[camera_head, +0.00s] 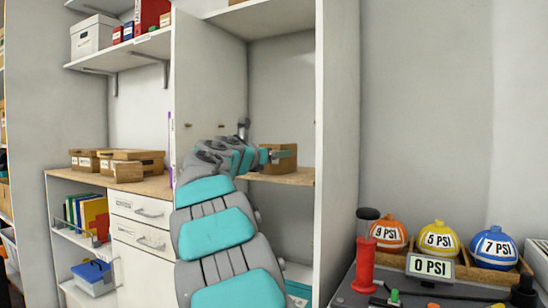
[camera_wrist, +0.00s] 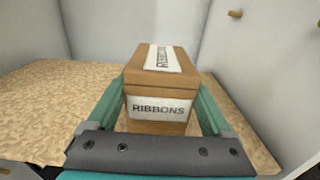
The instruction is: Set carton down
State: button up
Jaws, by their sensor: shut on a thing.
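A brown carton (camera_wrist: 160,82) with white labels reading "RIBBONS" is between the two teal fingers of my gripper (camera_wrist: 158,108) in the wrist view. My gripper is shut on it, with a finger along each side. In the head view the carton (camera_head: 284,156) shows at the end of my arm, just over the wooden shelf board (camera_head: 290,177) inside the tall white cabinet. The carton looks upright. I cannot tell whether its underside touches the board (camera_wrist: 50,110).
The cabinet's right side panel (camera_head: 337,150) stands close to the carton. Bare board lies left of the carton in the wrist view. Wooden boxes (camera_head: 118,160) sit on the left counter. Coloured balls (camera_head: 440,238) with PSI labels stand at the lower right.

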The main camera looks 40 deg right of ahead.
jog(key=o, duration=1.2)
jog(key=v, duration=1.2)
